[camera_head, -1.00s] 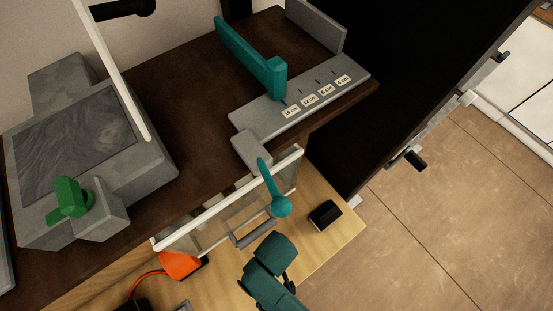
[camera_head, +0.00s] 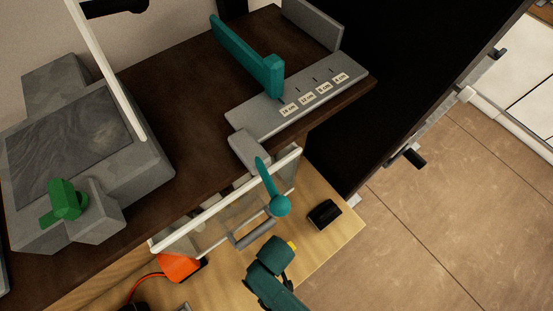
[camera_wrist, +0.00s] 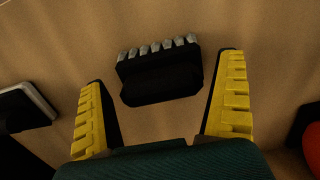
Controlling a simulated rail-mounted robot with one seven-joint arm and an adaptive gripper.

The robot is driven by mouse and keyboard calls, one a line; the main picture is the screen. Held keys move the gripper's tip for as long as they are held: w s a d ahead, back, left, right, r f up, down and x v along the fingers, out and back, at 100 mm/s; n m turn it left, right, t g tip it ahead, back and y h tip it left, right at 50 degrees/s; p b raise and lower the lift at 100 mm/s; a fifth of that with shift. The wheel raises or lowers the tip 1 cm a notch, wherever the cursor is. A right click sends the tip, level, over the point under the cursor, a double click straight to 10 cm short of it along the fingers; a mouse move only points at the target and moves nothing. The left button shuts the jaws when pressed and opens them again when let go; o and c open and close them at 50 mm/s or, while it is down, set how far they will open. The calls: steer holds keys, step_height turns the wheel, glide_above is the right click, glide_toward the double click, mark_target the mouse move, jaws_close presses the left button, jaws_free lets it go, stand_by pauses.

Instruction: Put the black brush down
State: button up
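The black brush (camera_wrist: 160,78) lies on the light wood surface in the wrist view, its row of grey bristles toward the top of the picture. My gripper (camera_wrist: 164,72) is open. Its two yellow fingers stand on either side of the brush in the picture, with a visible gap on each side. In the head view my gripper (camera_head: 288,246) is over the wooden counter, with one bit of yellow finger showing. I cannot make out the brush for sure there; it may be hidden under my gripper.
A black object (camera_head: 324,214) lies right of my gripper on the counter (camera_head: 343,232). The clear panel (camera_head: 225,215) with a teal lever (camera_head: 270,187) stands close behind. An orange object (camera_head: 180,266) is to the left.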

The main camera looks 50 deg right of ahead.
steer(key=shift+r, duration=0.1)
step_height(320, 180, up, 12)
steer(key=shift+p, duration=0.35)
stand_by(0.4)
